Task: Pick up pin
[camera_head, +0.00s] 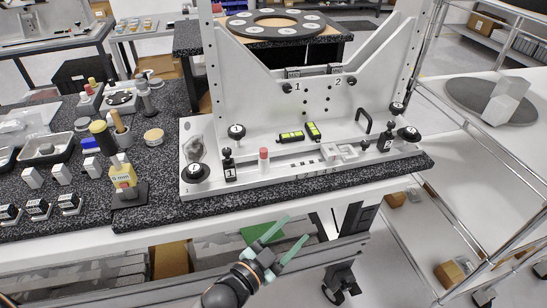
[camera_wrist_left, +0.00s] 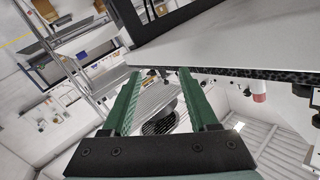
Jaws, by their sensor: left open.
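A small pin with a red top and pale lower part (camera_head: 263,159) stands upright on the base of the grey metal fixture (camera_head: 240,118), near its front edge. A red-and-white cylinder, which looks like the same pin, shows at the right in the left wrist view (camera_wrist_left: 258,88). My left gripper (camera_head: 296,229) is in front of the table edge, below and to the right of the pin and apart from it. Its green fingers are spread with nothing between them, as the left wrist view also shows (camera_wrist_left: 160,75). My right gripper is not in view.
Black knobs (camera_head: 195,173) and a black post (camera_head: 228,164) stand near the pin on the fixture. Two green-yellow levels (camera_head: 291,137) lie behind it. The speckled table's front edge (camera_head: 300,193) lies between gripper and pin.

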